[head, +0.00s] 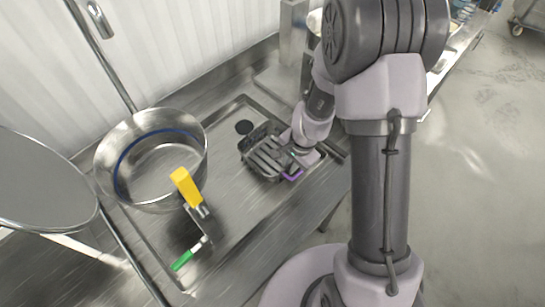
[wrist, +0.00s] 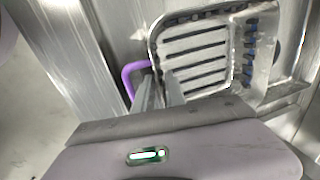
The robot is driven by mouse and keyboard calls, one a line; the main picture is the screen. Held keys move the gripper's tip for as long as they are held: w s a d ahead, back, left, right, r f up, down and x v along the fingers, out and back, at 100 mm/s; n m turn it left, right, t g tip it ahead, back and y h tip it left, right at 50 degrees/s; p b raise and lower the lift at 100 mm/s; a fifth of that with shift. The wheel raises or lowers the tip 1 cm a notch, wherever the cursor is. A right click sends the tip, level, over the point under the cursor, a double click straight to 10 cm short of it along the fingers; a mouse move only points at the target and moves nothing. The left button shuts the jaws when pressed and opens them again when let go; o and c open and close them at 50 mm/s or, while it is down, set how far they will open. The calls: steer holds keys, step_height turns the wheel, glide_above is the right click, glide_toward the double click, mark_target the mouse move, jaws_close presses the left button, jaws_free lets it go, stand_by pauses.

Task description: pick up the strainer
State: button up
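A grey slotted basket with a purple handle, which looks like the strainer (head: 262,157), lies on the metal counter in the head view. In the wrist view its slotted face (wrist: 197,52) fills the upper middle. The purple handle loop (wrist: 127,78) sits just left of my fingers there, partly hidden behind them. My gripper (wrist: 162,78) reaches down over the near edge of the strainer. Its two fingers are close together. Whether they grip the rim or handle is not clear. My gripper and arm hide the strainer's right side in the head view.
A large steel pot (head: 109,160) with a blue band stands left on the counter. A yellow-handled tool (head: 184,185) is at its front rim, with a green-ended piece (head: 187,255) below it. A big grey disc (head: 40,185) is at far left. Open floor (head: 480,190) lies right.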

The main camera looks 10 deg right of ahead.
steer(key=shift+w+a+f, duration=0.15)
steer(key=shift+w+f, duration=0.05)
steer(key=shift+f, duration=0.85)
steer(key=shift+r, duration=0.1)
jaws_close()
stand_by(0.4)
